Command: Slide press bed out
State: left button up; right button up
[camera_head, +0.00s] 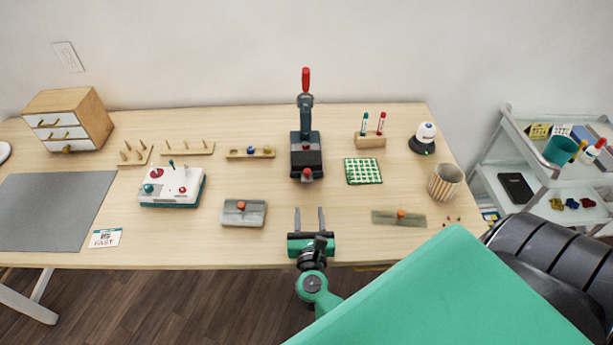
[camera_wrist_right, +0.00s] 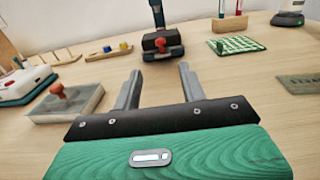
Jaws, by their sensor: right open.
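The press (camera_head: 305,135) stands at the middle back of the table, dark grey with a red-tipped lever pointing up. Its press bed (camera_head: 307,174) has a red knob at the front, facing me. In the right wrist view the press bed (camera_wrist_right: 162,52) shows ahead, beyond the fingertips. My right gripper (camera_head: 309,210) is open and empty, in front of the press and apart from it, with its fingers pointing at it. The right wrist view shows both fingers (camera_wrist_right: 158,75) spread with nothing between them. My left gripper is not in view.
A grey block with an orange knob (camera_head: 243,213) lies left of my right gripper. A green-grey plate with an orange knob (camera_head: 398,218) lies to the right. A green checked cloth (camera_head: 363,171) lies right of the press. The tabletop between gripper and press is clear.

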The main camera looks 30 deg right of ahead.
aim_at(307, 173)
jog(key=shift+w+d+r, duration=0.1)
jog(key=shift+w+d, duration=0.15)
jog(key=shift+w, duration=0.05)
jog(key=p+x, duration=0.3)
jog(key=x, duration=0.8)
jog(key=shift+w+d, duration=0.1)
jog(key=shift+w, duration=0.25)
jog(key=shift+w+d, duration=0.3)
jog(key=shift+w, duration=0.2)
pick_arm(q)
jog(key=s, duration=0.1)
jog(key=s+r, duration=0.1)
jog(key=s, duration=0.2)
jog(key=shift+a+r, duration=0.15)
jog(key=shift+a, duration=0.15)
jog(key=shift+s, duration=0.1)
pick_arm(e)
grip_shut()
